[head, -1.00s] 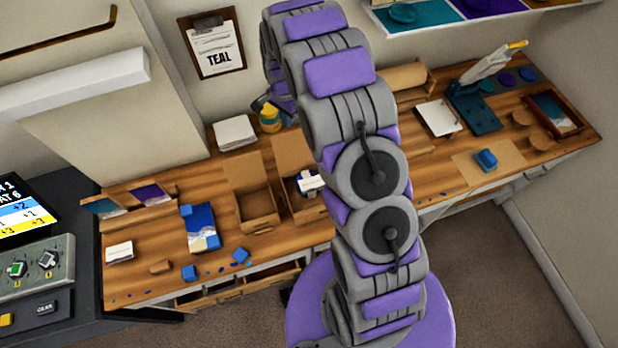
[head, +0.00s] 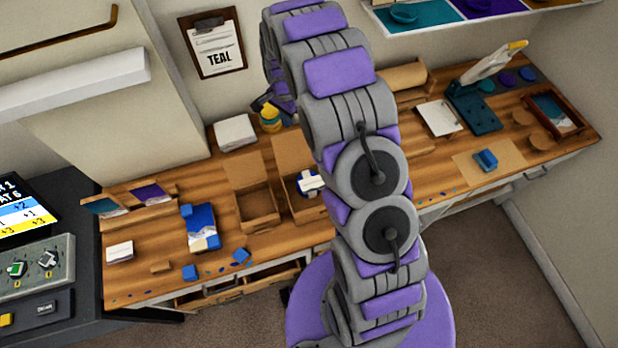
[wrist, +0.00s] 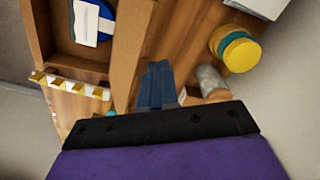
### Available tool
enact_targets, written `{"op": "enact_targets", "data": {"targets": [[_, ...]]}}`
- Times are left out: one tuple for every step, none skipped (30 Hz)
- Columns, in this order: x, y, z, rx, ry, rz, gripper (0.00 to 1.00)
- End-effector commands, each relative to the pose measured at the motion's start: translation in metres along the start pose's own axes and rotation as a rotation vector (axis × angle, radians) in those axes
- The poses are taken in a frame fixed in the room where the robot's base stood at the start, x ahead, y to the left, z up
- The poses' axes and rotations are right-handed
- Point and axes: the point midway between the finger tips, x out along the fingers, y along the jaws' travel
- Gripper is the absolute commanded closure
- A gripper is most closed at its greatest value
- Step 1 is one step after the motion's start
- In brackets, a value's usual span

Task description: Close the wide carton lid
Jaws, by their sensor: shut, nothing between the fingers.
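Two open cardboard cartons stand side by side on the bench. The left carton (head: 262,211) looks empty, with its lid (head: 244,172) raised at the back. The right carton (head: 298,214) holds a round blue item with a white band (head: 310,183); its lid (head: 290,153) is also raised, and my arm hides its right part. I cannot tell for certain which is the wide one. In the wrist view, my gripper (wrist: 158,68) is shut and empty, close beside a brown upright panel (wrist: 132,50) of the carton holding the banded item (wrist: 92,22). Contact is unclear.
A yellow and teal jar (wrist: 238,52) and a small grey cylinder (wrist: 212,82) stand right of my fingers in the wrist view. A white stack (head: 234,131) lies at the back of the bench. A blue box (head: 201,224) stands left of the cartons.

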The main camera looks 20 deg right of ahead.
Motion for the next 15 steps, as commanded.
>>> {"op": "enact_targets", "data": {"targets": [[0.000, 0.000, 0.000, 0.000, 0.000, 0.000, 1.00], [0.000, 0.000, 0.000, 0.000, 0.000, 0.000, 1.00], [0.000, 0.000, 0.000, 0.000, 0.000, 0.000, 1.00], [0.000, 0.000, 0.000, 0.000, 0.000, 0.000, 1.00], [0.000, 0.000, 0.000, 0.000, 0.000, 0.000, 1.00], [0.000, 0.000, 0.000, 0.000, 0.000, 0.000, 1.00], [0.000, 0.000, 0.000, 0.000, 0.000, 0.000, 1.00], [0.000, 0.000, 0.000, 0.000, 0.000, 0.000, 1.00], [0.001, 0.000, 0.000, 0.000, 0.000, 0.000, 1.00], [0.002, 0.000, 0.000, 0.000, 0.000, 0.000, 1.00], [0.003, 0.000, 0.000, 0.000, 0.000, 0.000, 1.00], [0.004, 0.000, 0.000, 0.000, 0.000, 0.000, 1.00], [0.006, 0.000, 0.000, 0.000, 0.000, 0.001, 1.00], [0.008, 0.000, 0.000, 0.000, 0.000, 0.001, 1.00], [0.011, 0.000, 0.000, 0.000, 0.000, 0.001, 1.00]]}}
